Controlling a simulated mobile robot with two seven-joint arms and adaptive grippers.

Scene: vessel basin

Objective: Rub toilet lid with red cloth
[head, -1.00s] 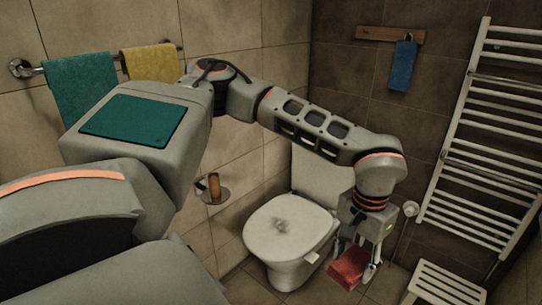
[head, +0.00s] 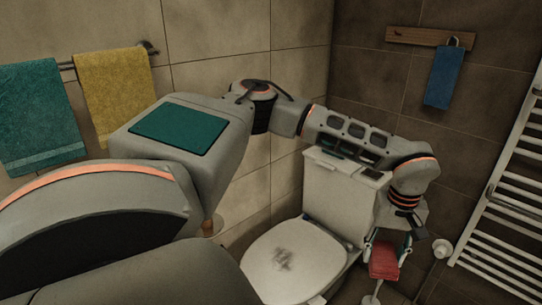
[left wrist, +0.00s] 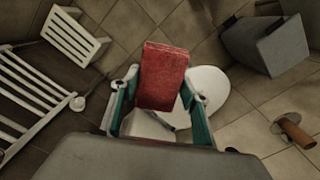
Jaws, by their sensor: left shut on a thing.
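The white toilet lid (head: 315,262) is closed, with a dark smudge (head: 283,258) on its top. My left gripper (head: 388,246) is to the right of the lid, beside the cistern, and is shut on the red cloth (head: 384,264). The cloth is apart from the lid in the head view. In the left wrist view the red cloth (left wrist: 163,75) stands between the two fingers of my left gripper (left wrist: 158,108). The white lid (left wrist: 212,92) shows behind it, partly hidden by cloth and finger. My right gripper is in neither view.
A towel radiator (head: 505,215) is on the right wall. A white slatted stool (left wrist: 75,38) and a paper-roll holder (left wrist: 290,128) show in the left wrist view. Teal (head: 38,115), yellow (head: 115,88) and blue (head: 443,78) towels hang on the walls.

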